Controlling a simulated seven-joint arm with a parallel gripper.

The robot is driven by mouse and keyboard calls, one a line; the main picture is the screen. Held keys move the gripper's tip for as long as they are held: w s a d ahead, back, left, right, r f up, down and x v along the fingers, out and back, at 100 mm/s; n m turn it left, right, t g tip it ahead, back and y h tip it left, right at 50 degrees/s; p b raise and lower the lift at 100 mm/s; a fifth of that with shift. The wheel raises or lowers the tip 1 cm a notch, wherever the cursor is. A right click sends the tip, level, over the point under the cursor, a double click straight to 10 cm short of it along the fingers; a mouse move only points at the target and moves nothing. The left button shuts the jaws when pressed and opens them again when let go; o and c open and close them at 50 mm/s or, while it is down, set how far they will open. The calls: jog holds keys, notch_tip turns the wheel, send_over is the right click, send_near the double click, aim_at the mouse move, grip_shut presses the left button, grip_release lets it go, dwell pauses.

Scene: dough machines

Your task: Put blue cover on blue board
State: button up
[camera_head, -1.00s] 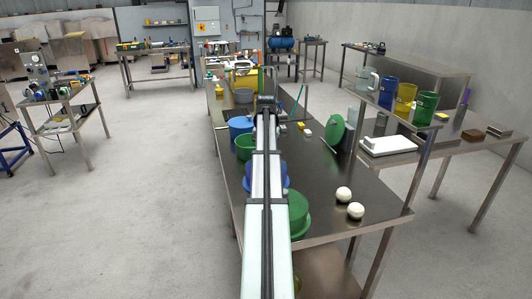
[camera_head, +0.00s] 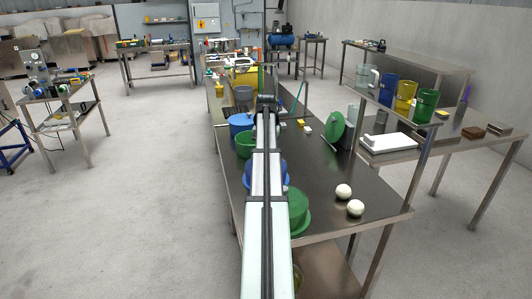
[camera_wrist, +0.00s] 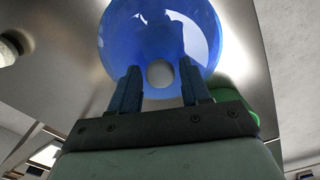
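The blue cover (camera_wrist: 160,30) is a glossy blue round lid with a pale round knob (camera_wrist: 160,73), large in the wrist view. My gripper (camera_wrist: 160,79) has its two dark blue fingers on either side of the knob, with a narrow gap on each side, so it is open and does not hold the knob. In the head view the blue cover (camera_head: 283,171) shows partly behind my arm, which hides the gripper. A blue board cannot be clearly made out in either view.
A green cover (camera_head: 299,212) lies close in front of the blue one. Two white dough balls (camera_head: 343,191) are to its right. A blue pot (camera_head: 239,122) and a green bowl (camera_head: 245,145) stand farther back. The table's (camera_head: 325,170) right middle is clear.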

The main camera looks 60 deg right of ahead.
jog(key=shift+o, duration=1.2)
notch_tip(320, 180, up, 14)
jog(key=shift+f, duration=0.15)
